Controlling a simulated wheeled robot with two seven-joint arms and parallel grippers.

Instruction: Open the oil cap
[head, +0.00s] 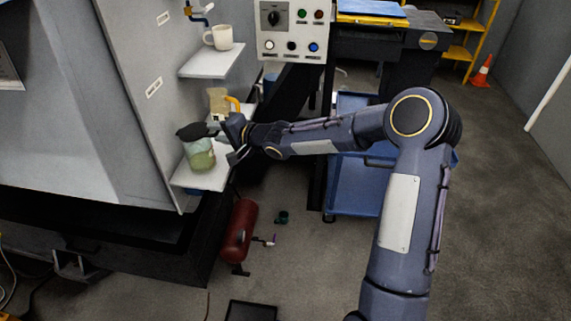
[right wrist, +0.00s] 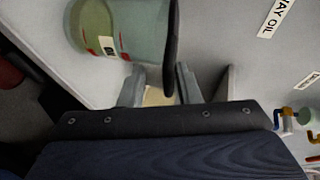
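A clear reservoir (head: 201,155) with greenish oil stands on a white shelf at the machine's side. Its dark cap (head: 190,132) lies over the top. In the right wrist view the jar (right wrist: 112,28) lies sideways in the picture, with the black cap (right wrist: 172,42) against its rim. My right gripper (head: 228,142) is beside the jar's top on the right. In the right wrist view its two fingers (right wrist: 161,88) are apart, with the cap's near edge reaching between them. I cannot tell whether either finger touches it. My left gripper is not in view.
A white shelf (head: 210,65) above holds a white mug (head: 220,37). Behind my gripper stands a yellowish jug (head: 217,101). A control box (head: 291,30) hangs at the top.

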